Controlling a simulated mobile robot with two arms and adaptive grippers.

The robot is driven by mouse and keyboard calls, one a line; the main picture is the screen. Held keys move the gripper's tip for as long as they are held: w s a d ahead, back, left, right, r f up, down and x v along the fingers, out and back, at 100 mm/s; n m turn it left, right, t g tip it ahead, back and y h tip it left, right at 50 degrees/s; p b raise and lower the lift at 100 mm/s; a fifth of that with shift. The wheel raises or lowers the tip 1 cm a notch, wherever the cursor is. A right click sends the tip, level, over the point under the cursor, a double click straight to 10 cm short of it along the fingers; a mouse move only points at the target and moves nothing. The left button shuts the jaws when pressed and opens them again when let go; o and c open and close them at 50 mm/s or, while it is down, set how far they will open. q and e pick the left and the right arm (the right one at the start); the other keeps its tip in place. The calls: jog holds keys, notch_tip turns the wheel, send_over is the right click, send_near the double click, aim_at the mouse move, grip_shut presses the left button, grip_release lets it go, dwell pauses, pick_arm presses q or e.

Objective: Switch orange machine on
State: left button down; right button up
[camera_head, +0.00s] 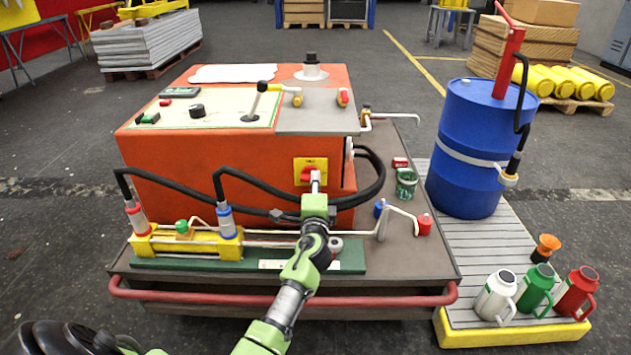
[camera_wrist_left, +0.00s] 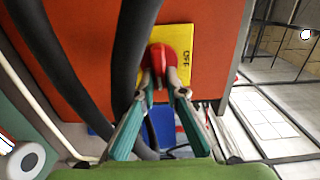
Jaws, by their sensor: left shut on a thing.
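The orange machine (camera_head: 240,165) stands on a dark cart with a red front rail. On its front face, at the lower right, is a yellow switch plate (camera_head: 310,171) with a red rotary knob (camera_head: 309,173). My left gripper (camera_head: 316,181) reaches up to this knob. In the left wrist view the fingers of the left gripper (camera_wrist_left: 161,90) are closed on the lower part of the red knob (camera_wrist_left: 158,60). The letters "OFF" show on the yellow plate (camera_wrist_left: 184,42) beside the knob. The fingertips hide part of the knob. My right gripper is in neither view.
Black hoses (camera_head: 375,190) loop right of the switch and run close to the fingers in the left wrist view. A yellow cylinder block (camera_head: 190,243) with upright fittings sits at the cart's front left. A blue barrel (camera_head: 480,145) and several jugs stand on the right platform.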

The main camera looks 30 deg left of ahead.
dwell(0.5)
pick_arm(q)
jog(key=c, duration=2.1)
grip_release()
jog(key=v, duration=1.2)
jog(key=shift+s+a, duration=0.1)
